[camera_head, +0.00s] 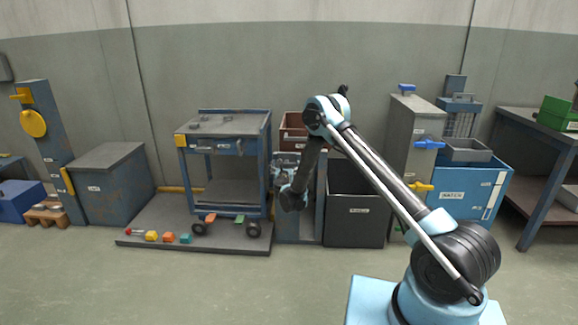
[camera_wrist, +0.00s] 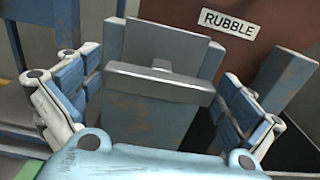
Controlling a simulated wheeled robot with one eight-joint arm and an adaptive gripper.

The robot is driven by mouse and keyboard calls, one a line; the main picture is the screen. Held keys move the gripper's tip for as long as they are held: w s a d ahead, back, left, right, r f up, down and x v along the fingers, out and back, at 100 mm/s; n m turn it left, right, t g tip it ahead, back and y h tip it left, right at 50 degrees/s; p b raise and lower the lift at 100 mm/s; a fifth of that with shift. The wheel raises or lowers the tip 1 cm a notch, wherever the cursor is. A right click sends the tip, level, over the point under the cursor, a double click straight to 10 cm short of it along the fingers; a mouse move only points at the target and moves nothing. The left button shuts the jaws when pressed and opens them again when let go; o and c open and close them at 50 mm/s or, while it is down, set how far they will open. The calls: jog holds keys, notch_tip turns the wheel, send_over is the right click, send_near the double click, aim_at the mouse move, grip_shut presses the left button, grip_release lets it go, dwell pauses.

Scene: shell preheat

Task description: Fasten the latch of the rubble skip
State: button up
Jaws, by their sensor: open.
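The rubble skip (camera_wrist: 262,38) is a red-brown box with a RUBBLE label, behind the right part of the wrist view. In the head view its red-brown box (camera_head: 292,128) shows partly behind my arm. A blue upright plate with a grey crossbar (camera_wrist: 160,84) stands in front of it in the wrist view. I cannot tell whether this bar is the latch. My gripper (camera_wrist: 152,95) is open, with one finger on each side of the plate and bar. In the head view my gripper (camera_head: 284,166) is in front of the skip's blue stand, partly hidden by my wrist.
A blue cart (camera_head: 222,150) stands on a dark platform (camera_head: 165,225) to the left, with small coloured blocks along its edge. A dark open bin (camera_head: 356,222) and a grey cabinet (camera_head: 408,130) with blue and yellow handles stand to the right. The front floor is clear.

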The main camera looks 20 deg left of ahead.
jog(key=shift+w, duration=0.35)
jog(key=shift+c, duration=0.6)
jog(key=c, duration=0.6)
jog(key=shift+c, duration=0.2)
